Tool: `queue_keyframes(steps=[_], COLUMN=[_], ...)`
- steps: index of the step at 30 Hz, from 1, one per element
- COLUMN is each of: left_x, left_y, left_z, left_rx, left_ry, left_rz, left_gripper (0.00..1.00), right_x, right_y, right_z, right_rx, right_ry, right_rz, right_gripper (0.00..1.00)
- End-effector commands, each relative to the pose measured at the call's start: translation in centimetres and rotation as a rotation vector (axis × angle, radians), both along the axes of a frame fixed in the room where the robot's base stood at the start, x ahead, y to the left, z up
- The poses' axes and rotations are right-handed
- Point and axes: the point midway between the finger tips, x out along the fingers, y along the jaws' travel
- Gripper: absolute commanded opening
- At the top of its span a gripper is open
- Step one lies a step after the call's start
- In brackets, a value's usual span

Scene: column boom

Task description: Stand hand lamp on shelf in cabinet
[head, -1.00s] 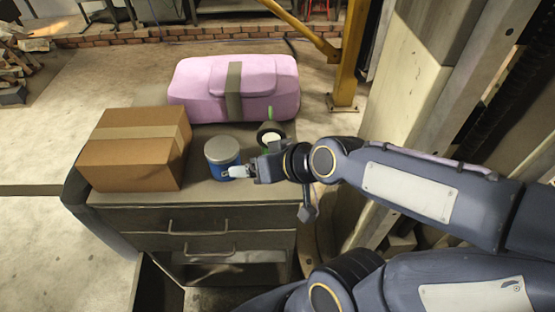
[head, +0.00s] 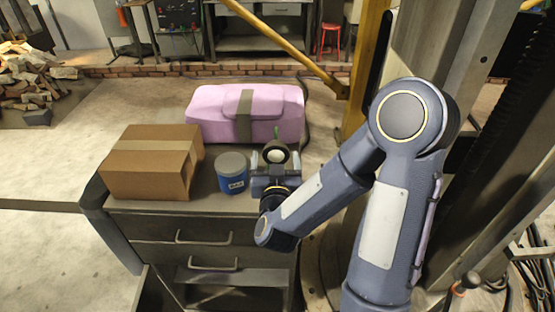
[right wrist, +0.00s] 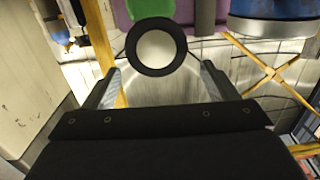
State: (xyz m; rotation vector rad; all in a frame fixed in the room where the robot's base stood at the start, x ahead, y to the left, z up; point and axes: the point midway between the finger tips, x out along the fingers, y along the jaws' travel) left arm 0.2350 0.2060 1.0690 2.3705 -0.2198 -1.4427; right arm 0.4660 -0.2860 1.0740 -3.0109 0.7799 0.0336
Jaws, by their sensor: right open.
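The hand lamp (head: 276,153) has a black round head with a pale lens and a bit of green above. It stands on the cabinet top (head: 152,204), in front of the pink case. My right gripper (head: 275,170) is open in front of the lamp, with its fingers toward it. In the right wrist view the lamp head (right wrist: 156,48) shows between the two spread fingers (right wrist: 160,70); I cannot tell whether they touch it. The cabinet has two drawers with handles and an open shelf space (head: 235,277) below them. My left gripper is not in view.
On the cabinet top, a blue can (head: 232,173) stands close left of the lamp, a cardboard box (head: 150,162) further left, and a pink case (head: 210,113) behind. A yellow post (head: 366,75) and a grey column stand to the right. Open floor lies to the left.

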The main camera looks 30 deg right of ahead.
Motion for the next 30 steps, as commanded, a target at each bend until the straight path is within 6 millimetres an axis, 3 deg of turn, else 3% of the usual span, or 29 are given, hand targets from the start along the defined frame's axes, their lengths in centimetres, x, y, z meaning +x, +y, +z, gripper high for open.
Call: queue_keyframes(steps=[5,21,30], left_x=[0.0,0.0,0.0], left_y=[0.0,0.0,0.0], left_z=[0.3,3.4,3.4], left_rx=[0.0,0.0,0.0], left_ry=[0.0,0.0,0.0], left_rz=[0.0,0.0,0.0], left_gripper=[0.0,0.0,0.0], right_x=[0.1,6.1,6.6], right_y=[-0.7,-3.8,-4.0], right_z=[-0.1,-0.1,-0.3], right_rx=[-0.036,-0.035,-0.034], right_ry=[-0.01,-0.011,-0.012], right_rz=[-0.046,-0.047,-0.044], right_gripper=[0.8,0.8,0.8])
